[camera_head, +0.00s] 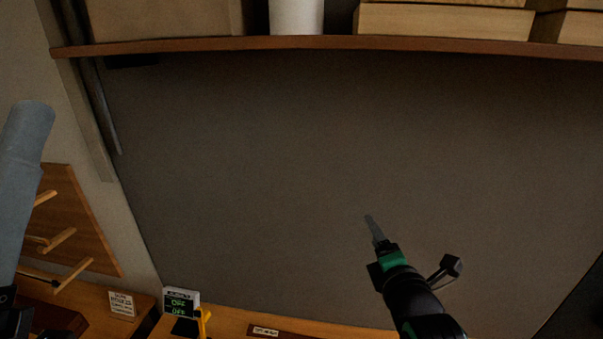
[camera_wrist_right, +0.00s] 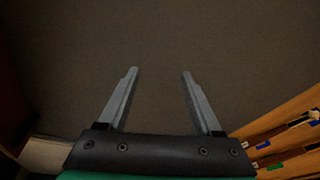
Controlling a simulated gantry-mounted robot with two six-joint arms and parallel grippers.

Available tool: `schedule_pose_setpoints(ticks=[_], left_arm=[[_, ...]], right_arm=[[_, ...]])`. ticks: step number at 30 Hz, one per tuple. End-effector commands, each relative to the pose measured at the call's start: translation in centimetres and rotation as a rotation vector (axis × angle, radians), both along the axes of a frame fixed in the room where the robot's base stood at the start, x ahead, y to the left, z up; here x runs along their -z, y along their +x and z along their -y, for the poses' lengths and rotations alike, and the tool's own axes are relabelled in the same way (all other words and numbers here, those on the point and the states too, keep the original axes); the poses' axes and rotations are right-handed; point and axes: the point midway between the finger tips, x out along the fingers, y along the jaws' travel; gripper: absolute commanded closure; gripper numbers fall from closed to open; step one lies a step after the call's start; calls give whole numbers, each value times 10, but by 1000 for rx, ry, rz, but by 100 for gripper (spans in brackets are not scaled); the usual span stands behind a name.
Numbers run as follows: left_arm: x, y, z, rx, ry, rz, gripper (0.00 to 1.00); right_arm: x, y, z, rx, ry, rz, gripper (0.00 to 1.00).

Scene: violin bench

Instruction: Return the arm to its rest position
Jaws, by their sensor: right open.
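My right gripper (camera_head: 371,229) is raised in front of the dark back wall in the head view. In the right wrist view the right gripper (camera_wrist_right: 158,72) shows two grey fingers spread apart with nothing between them. My left arm shows only in part at the left edge of the head view, and its fingertips cannot be made out.
A wooden shelf (camera_head: 330,43) with boxes and a white container (camera_head: 296,16) runs along the top. A pegboard (camera_head: 75,225) is on the left wall. A green-lit display (camera_head: 181,302) and small sign (camera_head: 121,304) stand on the bench (camera_head: 235,318). The wall's middle is clear.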

Motion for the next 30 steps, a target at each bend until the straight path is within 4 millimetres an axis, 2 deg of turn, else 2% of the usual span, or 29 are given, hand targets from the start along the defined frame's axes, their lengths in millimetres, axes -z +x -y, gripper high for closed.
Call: schedule_pose_setpoints(ticks=[1, 3, 5, 6, 8, 9, 12, 15, 19, 23, 30], left_arm=[[0, 0, 0, 0, 0, 0, 50], [0, 0, 0, 0, 0, 0, 50], [0, 0, 0, 0, 0, 0, 50], [0, 0, 0, 0, 0, 0, 50], [0, 0, 0, 0, 0, 0, 50], [0, 0, 0, 0, 0, 0, 50], [0, 0, 0, 0, 0, 0, 50], [0, 0, 0, 0, 0, 0, 50], [0, 0, 0, 0, 0, 0, 50], [0, 0, 0, 0, 0, 0, 50], [0, 0, 0, 0, 0, 0, 50]], right_arm=[[-43, -13, 8, 16, 113, 102, 34], [-100, -38, 17, 15, 303, 244, 34], [-145, -66, 23, -9, 477, 361, 34], [-173, -87, 27, -39, 597, 437, 34], [-212, -124, 30, -108, 787, 543, 34], [-236, -152, 31, -173, 923, 607, 34], [-279, -222, 30, -390, 1285, 705, 34], [-295, -257, 29, -568, 1581, 680, 34], [-295, -257, 28, -660, 1825, 586, 34], [-295, -257, 28, -688, 1908, 551, 34], [-295, -256, 28, -689, 1911, 549, 34]])
